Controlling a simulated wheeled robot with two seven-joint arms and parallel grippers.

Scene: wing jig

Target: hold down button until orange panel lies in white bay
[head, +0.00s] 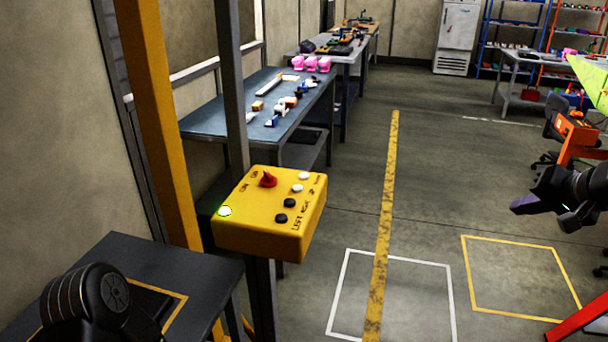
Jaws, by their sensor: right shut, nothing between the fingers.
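A yellow control box (268,222) stands on a dark post left of centre. The white bay (449,300) is a white outline on the floor; the part in view is empty. I cannot make out an orange panel for certain; an orange piece (574,137) shows at the right edge. My right gripper (525,204) is shut and empty, right of the box and apart from it. My left gripper is not in view.
A yellow-outlined bay (505,241) lies right of the white one, beyond a yellow floor stripe (390,190). A dark table (120,250) is at lower left. A workbench (215,122) with small parts stands behind the box. A light-green panel (592,82) is at the right edge.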

